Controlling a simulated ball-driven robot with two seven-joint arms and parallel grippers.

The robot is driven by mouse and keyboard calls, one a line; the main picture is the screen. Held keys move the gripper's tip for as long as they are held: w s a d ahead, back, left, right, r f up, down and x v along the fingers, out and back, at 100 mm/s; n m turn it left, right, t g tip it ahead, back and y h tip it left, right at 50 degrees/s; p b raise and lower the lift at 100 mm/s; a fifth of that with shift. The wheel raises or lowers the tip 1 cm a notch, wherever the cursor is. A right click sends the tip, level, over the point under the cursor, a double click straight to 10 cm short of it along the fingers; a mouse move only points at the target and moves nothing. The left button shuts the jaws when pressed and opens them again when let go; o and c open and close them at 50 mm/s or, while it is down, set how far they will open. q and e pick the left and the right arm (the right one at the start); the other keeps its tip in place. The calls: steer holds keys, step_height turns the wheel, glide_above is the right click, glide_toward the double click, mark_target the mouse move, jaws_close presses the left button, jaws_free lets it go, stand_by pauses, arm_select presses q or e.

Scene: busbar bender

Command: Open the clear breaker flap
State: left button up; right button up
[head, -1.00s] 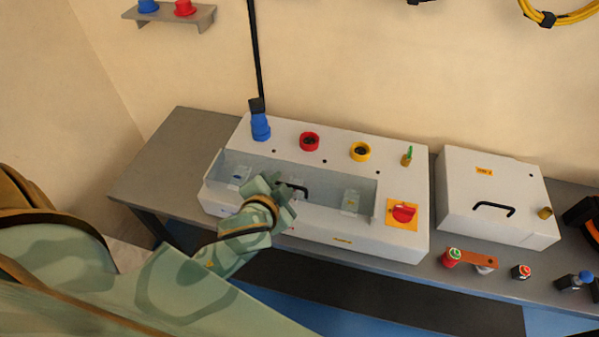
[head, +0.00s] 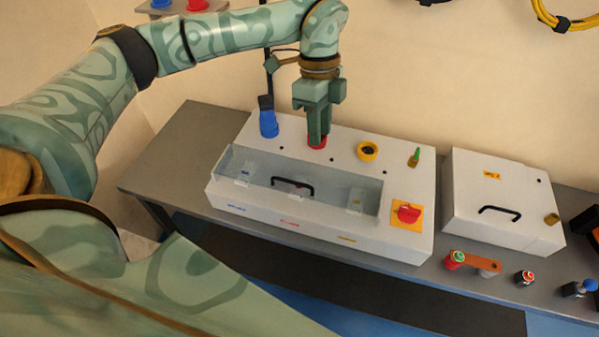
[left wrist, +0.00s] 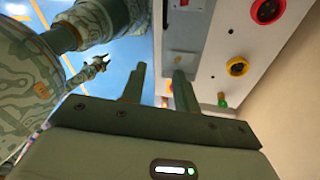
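The clear breaker flap (head: 335,188) lies over the long front recess of the white bender housing in the head view and looks shut. Its black handle (head: 292,185) is near its middle. Pale parts show through it. My left gripper (head: 318,128) points down at the red ring (head: 317,145), behind the flap and apart from its handle. In the left wrist view its two fingers (left wrist: 160,85) stand apart with nothing seen between them. A small dark claw (left wrist: 98,64) there may be my right gripper; its state is unclear.
On the housing top are a blue plug (head: 268,122) with a black cable, a yellow ring (head: 367,151) and a green-tipped part (head: 414,157). A red switch (head: 408,213) sits right of the flap. A white box (head: 500,195) stands farther right. The bench's left end is clear.

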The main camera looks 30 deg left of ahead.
arm_select(q)
steer(key=a+r+n+y, duration=0.1)
steer(key=a+r+n, duration=0.1)
steer(key=a, duration=0.2)
glide_above(299, 189)
step_height(299, 189, down, 16)
steer(key=shift+f, duration=0.1)
jaws_close()
